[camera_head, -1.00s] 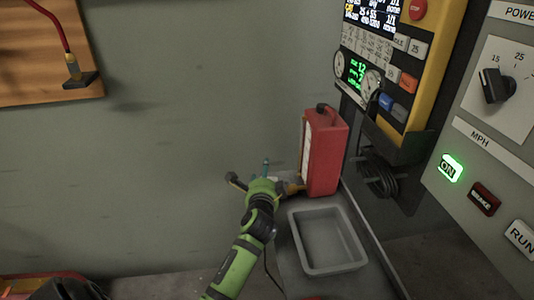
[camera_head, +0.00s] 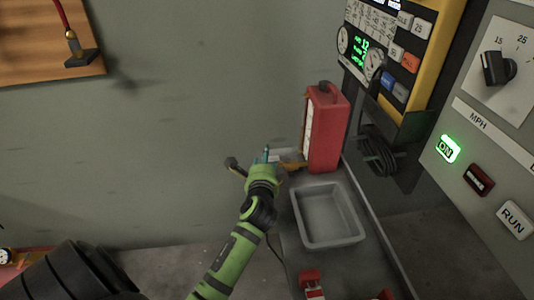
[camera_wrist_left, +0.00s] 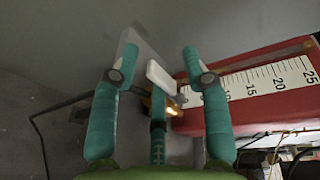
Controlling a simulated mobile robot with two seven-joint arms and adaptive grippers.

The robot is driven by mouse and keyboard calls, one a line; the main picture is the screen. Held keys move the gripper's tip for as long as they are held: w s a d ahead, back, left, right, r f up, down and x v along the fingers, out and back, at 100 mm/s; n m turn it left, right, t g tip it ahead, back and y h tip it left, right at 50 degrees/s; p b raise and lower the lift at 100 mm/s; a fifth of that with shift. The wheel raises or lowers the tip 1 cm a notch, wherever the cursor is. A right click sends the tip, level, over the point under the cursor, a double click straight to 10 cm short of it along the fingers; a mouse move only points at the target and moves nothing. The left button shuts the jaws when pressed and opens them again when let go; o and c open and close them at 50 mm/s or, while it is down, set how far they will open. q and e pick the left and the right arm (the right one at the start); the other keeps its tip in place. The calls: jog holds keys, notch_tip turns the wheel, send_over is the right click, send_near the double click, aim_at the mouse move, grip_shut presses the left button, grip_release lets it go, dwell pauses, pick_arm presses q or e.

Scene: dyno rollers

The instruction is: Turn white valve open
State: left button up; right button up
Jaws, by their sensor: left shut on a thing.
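The white valve (camera_wrist_left: 160,75) shows as a small pale lever in the left wrist view, between the teal fingers of my left gripper (camera_wrist_left: 158,48). A brass-coloured fitting (camera_wrist_left: 172,106) is just behind it. My left gripper is shut on the valve, though the fingers look wide apart in this view and the contact points are not clear. In the head view my left gripper (camera_head: 266,156) is beside the red container (camera_head: 328,130), to its left, and it hides the valve. My right gripper is not in view.
The red container's ruled scale (camera_wrist_left: 250,82) is close to the right finger. A grey tray (camera_head: 328,242) lies on the bench in front of the container. A control panel (camera_head: 505,140) with a lit ON button stands at right. Red parts (camera_head: 311,284) are at the bottom.

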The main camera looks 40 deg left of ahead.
pick_arm(q)
jog(key=p+v, duration=0.1)
jog(key=v, duration=0.3)
jog(key=shift+s, duration=0.4)
jog(key=shift+f, duration=0.1)
dwell(0.3)
